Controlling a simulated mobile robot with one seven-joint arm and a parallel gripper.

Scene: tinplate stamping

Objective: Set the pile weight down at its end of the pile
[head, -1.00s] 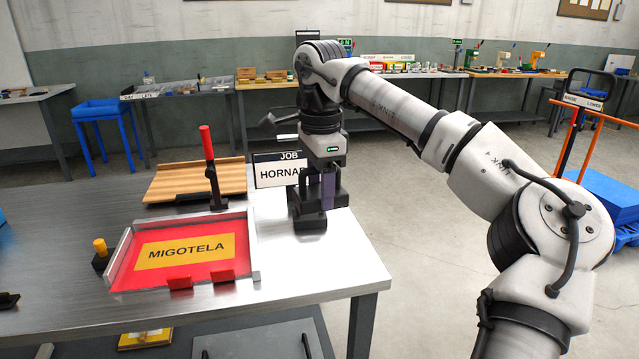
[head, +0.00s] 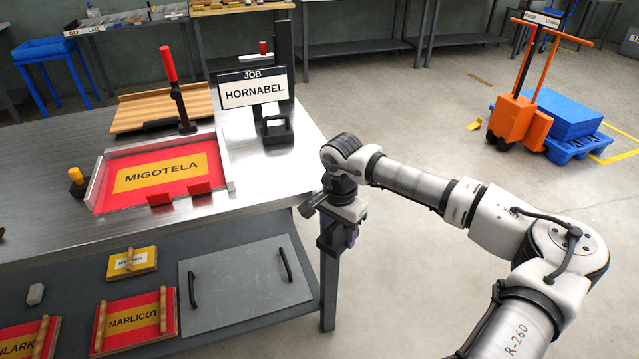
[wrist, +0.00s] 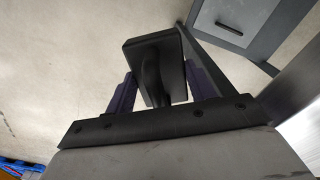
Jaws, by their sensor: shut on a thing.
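My gripper (head: 338,238) is beyond the table's front right corner, beside the leg and below the tabletop. In the wrist view, its purple fingers (wrist: 122,96) are shut on the handle of a dark rectangular block (wrist: 132,50), which I take to be the pile weight. The block hangs clear over the floor. In the head view, the arm's end mostly hides it. A stack of blue sheets (head: 560,112) on a blue pallet (head: 570,148) stands at the back right; I cannot tell if it is the pile.
The table (head: 50,140) carries a red MIGOTELA plate (head: 160,190), a JOB sign (head: 252,88) and a black stand (head: 275,130). The lower shelf holds a handled grey panel (head: 235,285) and MARLICOT plate (head: 132,338). An orange lift truck (head: 520,120) stands by the pallet. Floor between is clear.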

